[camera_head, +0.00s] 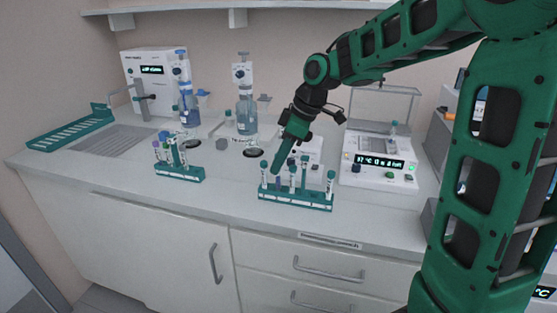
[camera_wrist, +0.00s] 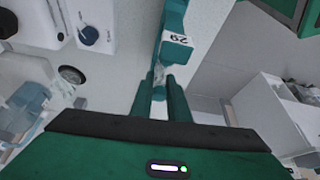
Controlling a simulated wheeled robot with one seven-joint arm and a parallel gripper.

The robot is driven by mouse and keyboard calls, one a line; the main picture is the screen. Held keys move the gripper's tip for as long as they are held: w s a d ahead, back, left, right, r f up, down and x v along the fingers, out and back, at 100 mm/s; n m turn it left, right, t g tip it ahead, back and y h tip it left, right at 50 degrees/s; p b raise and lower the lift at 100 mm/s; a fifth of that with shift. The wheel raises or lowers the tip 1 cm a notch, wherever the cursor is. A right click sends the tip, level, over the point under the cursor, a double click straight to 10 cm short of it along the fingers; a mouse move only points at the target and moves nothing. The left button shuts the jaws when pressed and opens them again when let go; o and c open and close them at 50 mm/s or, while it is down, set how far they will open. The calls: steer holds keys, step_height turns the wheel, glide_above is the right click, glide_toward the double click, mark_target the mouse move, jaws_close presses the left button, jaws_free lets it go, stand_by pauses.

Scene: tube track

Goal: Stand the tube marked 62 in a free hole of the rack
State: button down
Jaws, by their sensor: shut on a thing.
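My gripper (camera_wrist: 160,88) is shut on a clear tube (camera_wrist: 159,78), which shows between the two fingertips in the wrist view. A pale tag with upside-down digits that look like 62 (camera_wrist: 178,40) is just beyond the fingertips; I cannot tell exactly how it joins the tube. In the head view my gripper (camera_head: 277,168) points down at the left part of the front green rack (camera_head: 296,201). Several capped tubes (camera_head: 330,180) stand upright in that rack. The lower end of the held tube is hard to make out, so its seating in a hole cannot be told.
A second green rack (camera_head: 180,174) with several tubes stands to the left. Behind are two glass-vessel stands (camera_head: 246,115), a white instrument with a display (camera_head: 378,170) at right and a green tray (camera_head: 70,132) at far left. The counter between the racks is clear.

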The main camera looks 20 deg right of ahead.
steer(key=shift+f, duration=0.7)
stand_by(0.4)
steer(key=c, duration=1.6)
jaws_free()
steer(key=shift+r, duration=0.1)
steer(key=v, duration=1)
steer(key=shift+r, duration=0.25)
steer(key=s+d+f+m, duration=0.2)
steer(key=s+d+m, duration=0.1)
steer(key=s, duration=0.1)
steer(key=s+d+f+m+h, duration=0.1)
steer(key=s+d+f+m, duration=0.1)
steer(key=s+m, duration=0.1)
steer(key=s+d+f+m+h, duration=0.1)
steer(key=s+d+f+m, duration=0.1)
steer(key=s, duration=0.3)
steer(key=shift+s+d+f+m+g, duration=0.15)
steer(key=shift+d+m+g, duration=0.15)
steer(key=shift+d+m, duration=0.4)
steer(key=s+d+f+m, duration=0.2)
steer(key=s+m, duration=0.1)
steer(key=s, duration=0.2)
steer(key=s+d+f+m+g+h, duration=0.1)
steer(key=s+f+m, duration=0.2)
steer(key=s, duration=0.3)
steer(key=s+d+f+m+g, duration=0.1)
steer(key=s+d+f+m, duration=0.1)
steer(key=s, duration=0.4)
steer(key=shift+d+f+m+h, duration=0.35)
steer(key=shift+f+m+h, duration=0.05)
